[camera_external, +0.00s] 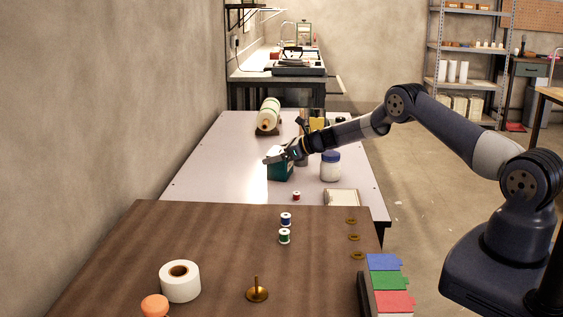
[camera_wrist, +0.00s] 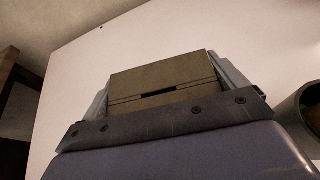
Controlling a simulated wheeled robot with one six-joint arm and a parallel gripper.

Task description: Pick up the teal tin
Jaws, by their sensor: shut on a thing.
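The teal tin (camera_external: 281,172) is a dark teal box at the middle of the pale table in the external view. My gripper (camera_external: 284,156) is at its top, with the fingers closed on it. The tin looks upright; whether its base touches the table or is slightly above it I cannot tell. In the wrist view, my gripper (camera_wrist: 165,82) shows grey fingers on either side of a brown, slotted face, which seems to be the tin's top. The tin's sides are hidden there.
On the pale table (camera_external: 215,165), a white jar with a blue lid (camera_external: 330,166) stands close right of the tin. A small red spool (camera_external: 296,196) and a pale box (camera_external: 341,197) lie nearer. A fabric roll (camera_external: 268,116) is behind. The table's left part is clear.

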